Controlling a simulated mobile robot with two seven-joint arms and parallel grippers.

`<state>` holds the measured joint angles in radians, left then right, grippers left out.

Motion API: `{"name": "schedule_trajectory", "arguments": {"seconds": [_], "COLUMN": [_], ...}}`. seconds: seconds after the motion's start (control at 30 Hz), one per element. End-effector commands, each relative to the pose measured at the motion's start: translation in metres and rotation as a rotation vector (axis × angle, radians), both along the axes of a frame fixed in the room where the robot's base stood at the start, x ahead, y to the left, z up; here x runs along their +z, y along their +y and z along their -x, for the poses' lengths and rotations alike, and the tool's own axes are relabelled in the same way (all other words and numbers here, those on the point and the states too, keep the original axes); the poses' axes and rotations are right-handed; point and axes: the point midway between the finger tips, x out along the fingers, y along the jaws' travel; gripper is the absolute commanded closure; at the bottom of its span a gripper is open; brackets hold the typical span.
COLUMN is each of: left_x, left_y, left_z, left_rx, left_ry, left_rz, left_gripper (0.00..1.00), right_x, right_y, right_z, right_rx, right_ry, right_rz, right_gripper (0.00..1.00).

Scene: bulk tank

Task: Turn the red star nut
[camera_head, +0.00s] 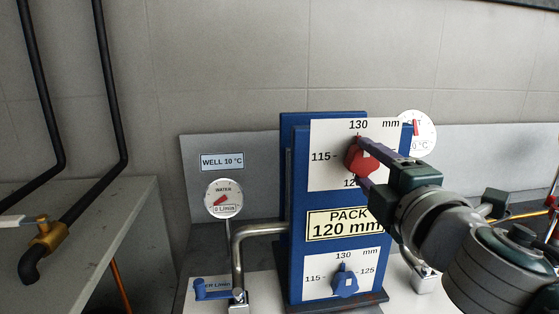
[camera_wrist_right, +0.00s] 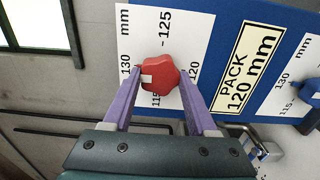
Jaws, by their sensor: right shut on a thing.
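The red star nut (camera_head: 358,158) sits on the upper white dial plate (camera_head: 327,139) of the blue pack (camera_head: 300,190). My right gripper (camera_head: 363,162) reaches it from the right, one finger above and one below. In the right wrist view the red star nut (camera_wrist_right: 161,76) lies between the purple fingertips of my right gripper (camera_wrist_right: 161,73), which is shut on it. A white mark on the nut faces left there, roughly towards 130 and slightly to the 115 side. The 125 label is hidden in the head view. My left gripper is not in view.
A blue star nut (camera_head: 345,282) sits on the lower dial, below the PACK 120 mm label (camera_head: 345,223). A water gauge (camera_head: 223,198) and bent steel pipe (camera_head: 238,250) stand left. Another round gauge (camera_head: 418,131) is behind my gripper. Black pipes (camera_head: 108,90) run at far left.

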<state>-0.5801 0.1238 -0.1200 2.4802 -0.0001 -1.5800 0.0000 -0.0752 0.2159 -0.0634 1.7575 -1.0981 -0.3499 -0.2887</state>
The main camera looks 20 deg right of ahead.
Motion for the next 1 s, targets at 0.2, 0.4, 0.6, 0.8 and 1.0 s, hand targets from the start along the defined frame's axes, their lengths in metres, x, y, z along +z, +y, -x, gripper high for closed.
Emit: {"name": "schedule_trajectory", "arguments": {"seconds": [0.2, 0.4, 0.6, 0.8, 1.0], "left_x": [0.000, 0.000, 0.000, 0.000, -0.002], "left_y": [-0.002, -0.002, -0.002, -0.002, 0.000], "left_z": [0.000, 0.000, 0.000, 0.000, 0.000], "left_rx": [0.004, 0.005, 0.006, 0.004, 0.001], "left_ry": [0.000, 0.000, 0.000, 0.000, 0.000], "left_rz": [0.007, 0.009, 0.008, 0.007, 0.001], "left_gripper": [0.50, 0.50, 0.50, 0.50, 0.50], "right_x": [0.001, 0.001, 0.000, 0.000, -0.002], "right_y": [0.000, 0.000, 0.000, 0.000, 0.003], "right_z": [0.000, 0.000, 0.000, 0.000, 0.010], "right_rx": [0.001, 0.001, 0.001, 0.000, 0.001], "right_ry": [0.000, 0.000, 0.000, 0.000, 0.002], "right_rz": [0.009, 0.009, 0.006, 0.005, 0.004], "right_gripper": [0.97, 0.36, 0.14, 0.12, 0.12]}}
